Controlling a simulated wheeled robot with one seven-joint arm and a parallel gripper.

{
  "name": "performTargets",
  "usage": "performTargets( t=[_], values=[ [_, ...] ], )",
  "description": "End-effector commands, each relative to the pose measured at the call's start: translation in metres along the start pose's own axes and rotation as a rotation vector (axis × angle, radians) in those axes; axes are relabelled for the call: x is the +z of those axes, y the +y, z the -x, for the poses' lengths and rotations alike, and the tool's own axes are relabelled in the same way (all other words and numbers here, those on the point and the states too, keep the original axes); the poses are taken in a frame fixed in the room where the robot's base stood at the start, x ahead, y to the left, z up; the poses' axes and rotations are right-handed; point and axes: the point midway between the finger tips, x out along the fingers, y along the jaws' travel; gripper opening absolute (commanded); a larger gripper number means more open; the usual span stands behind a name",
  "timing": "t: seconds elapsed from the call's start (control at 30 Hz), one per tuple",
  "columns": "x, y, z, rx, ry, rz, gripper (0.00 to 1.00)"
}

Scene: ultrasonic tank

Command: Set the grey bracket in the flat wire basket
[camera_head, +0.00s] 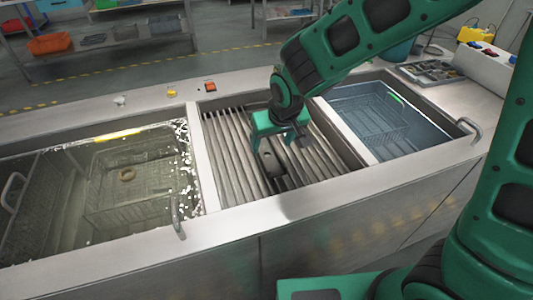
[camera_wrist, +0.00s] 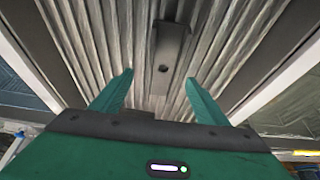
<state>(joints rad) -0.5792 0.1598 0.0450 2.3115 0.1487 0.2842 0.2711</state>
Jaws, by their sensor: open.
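The grey bracket (camera_head: 269,163) lies on the slatted rack in the middle bay. In the wrist view the bracket (camera_wrist: 170,48) is a narrow grey piece with a dark round hole, lying along the slats. My gripper (camera_head: 281,140) is above the rack, close to the bracket. In the wrist view its two fingers (camera_wrist: 158,78) are apart and empty, with the bracket just beyond and between the fingertips. A shallow-looking wire basket (camera_head: 403,126) sits in the blue-tinted right tank. A deeper-looking wire basket (camera_head: 99,207) sits in the left tank. Which one counts as flat is hard to tell.
A ring-shaped part (camera_head: 127,174) lies in the left tank's basket. Metal dividers and rims (camera_head: 345,130) separate the bays. A handle (camera_head: 470,128) stands at the right tank's edge. A tray of small parts (camera_head: 432,71) is at the back right. The front counter strip is clear.

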Motion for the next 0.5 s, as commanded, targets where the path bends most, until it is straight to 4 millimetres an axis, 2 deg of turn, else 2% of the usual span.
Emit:
performTargets(
  t=[0.3, 0.5],
  values=[
    [0.001, -0.006, -0.037, 0.001, -0.002, 0.0, 0.68],
    [0.0, -0.006, -0.05, 0.0, 0.0, -0.001, 0.68]
  ],
)
